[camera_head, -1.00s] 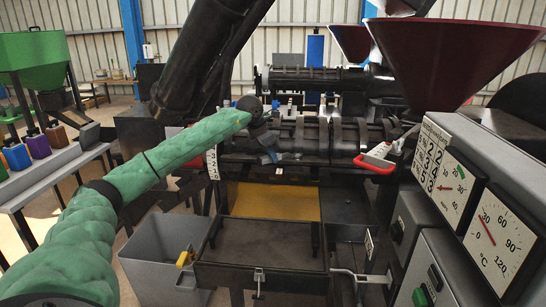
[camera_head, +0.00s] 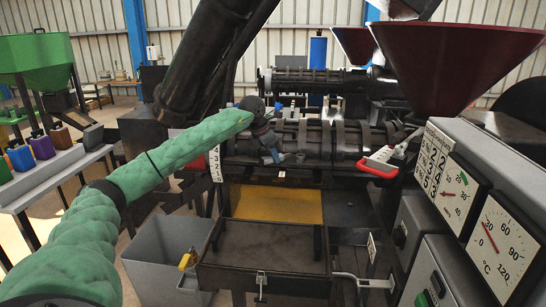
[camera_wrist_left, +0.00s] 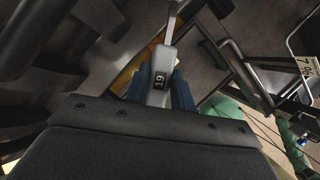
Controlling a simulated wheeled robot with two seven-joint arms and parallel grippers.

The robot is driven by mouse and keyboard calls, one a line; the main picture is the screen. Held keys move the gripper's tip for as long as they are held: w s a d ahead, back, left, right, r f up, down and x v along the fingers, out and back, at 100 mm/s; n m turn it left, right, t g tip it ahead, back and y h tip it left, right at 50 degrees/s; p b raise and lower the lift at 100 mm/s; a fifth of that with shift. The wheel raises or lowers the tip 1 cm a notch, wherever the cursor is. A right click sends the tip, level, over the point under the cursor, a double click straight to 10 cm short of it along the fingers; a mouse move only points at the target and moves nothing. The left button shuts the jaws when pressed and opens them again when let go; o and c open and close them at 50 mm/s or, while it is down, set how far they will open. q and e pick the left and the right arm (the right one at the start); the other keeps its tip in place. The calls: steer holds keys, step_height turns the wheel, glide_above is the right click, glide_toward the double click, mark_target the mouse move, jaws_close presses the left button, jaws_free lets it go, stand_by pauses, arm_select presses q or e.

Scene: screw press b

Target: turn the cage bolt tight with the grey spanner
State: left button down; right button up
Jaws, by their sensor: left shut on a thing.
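The grey spanner (camera_wrist_left: 163,72), marked 19, sits between the blue fingers of my left gripper (camera_wrist_left: 160,88) in the left wrist view. Its shaft runs away from the fingers to the top of that view. In the head view my left gripper (camera_head: 274,154) is at the left part of the black ribbed press cage (camera_head: 312,142). The spanner is too small there to make out clearly. I cannot make out the cage bolt or tell whether the spanner is on it. My right gripper is not in view.
A red handle (camera_head: 377,168) sticks out at the cage's right. Gauges and a grey control cabinet (camera_head: 458,262) stand at the right, below a dark red hopper (camera_head: 447,62). A black tray (camera_head: 262,243) lies below the cage, with a grey bin (camera_head: 160,255) at its left.

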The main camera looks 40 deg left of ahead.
arm_select(q)
steer(key=shift+r, duration=0.15)
steer(key=shift+r+p, duration=1.15)
steer(key=shift+r, duration=1.15)
